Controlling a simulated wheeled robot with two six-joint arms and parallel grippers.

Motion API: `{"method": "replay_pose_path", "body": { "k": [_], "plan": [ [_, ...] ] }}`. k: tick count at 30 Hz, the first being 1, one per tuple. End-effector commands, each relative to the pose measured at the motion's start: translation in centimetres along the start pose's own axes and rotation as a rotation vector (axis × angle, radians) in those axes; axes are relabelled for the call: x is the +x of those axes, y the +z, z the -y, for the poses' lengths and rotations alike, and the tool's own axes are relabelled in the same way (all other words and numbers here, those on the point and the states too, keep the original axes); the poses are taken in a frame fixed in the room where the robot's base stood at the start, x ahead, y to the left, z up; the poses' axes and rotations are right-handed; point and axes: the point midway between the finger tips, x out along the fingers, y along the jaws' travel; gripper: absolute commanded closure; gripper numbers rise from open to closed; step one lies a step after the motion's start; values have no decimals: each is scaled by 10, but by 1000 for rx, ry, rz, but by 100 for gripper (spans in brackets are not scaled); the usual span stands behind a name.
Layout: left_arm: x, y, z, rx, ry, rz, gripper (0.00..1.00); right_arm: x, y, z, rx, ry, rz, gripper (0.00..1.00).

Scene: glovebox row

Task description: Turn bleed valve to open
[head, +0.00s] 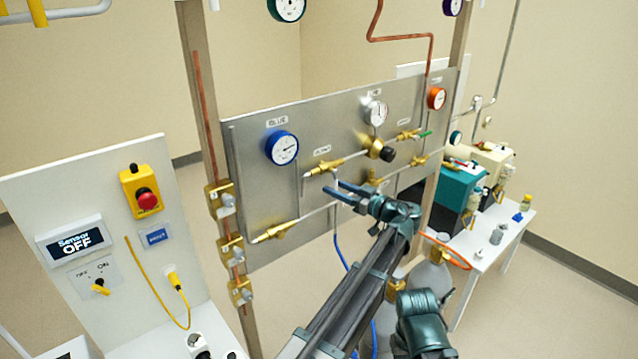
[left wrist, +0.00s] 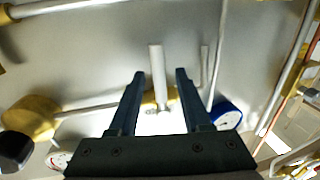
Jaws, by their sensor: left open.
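My left gripper (head: 332,187) is open in front of the steel panel (head: 262,180), just below a brass valve (head: 322,168) under a small label I cannot read clearly. In the left wrist view, a pale straight lever (left wrist: 157,72) stands between the two open fingers (left wrist: 160,74), with a gap on each side. The lever joins a brass body (left wrist: 153,97) on a thin pipe behind the fingers. I cannot tell for sure that this is the bleed valve. My right gripper's fingers do not show.
A blue gauge (head: 282,147) is left of the valve, and a brass regulator with a black knob (head: 388,155) is right. Another brass valve (head: 272,232) sits lower left. A sensor panel (head: 110,215) stands left, and a white table (head: 495,245) with pumps stands right.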

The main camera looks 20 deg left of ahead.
Motion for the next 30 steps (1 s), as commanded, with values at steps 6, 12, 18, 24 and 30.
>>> {"method": "replay_pose_path", "body": {
  "k": [6, 12, 18, 24, 30],
  "plan": [
    [0, 0, -2, 0, 2, 0, 52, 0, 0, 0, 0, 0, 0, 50],
    [0, 0, -2, 0, 1, 0, 59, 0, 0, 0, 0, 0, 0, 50],
    [0, 0, -2, 0, 1, 0, 95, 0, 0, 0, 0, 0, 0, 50],
    [0, 0, -2, 0, 1, 0, 100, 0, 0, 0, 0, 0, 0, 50],
    [0, 0, -2, 0, 1, 0, 100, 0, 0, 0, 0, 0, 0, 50]
  ]
}}
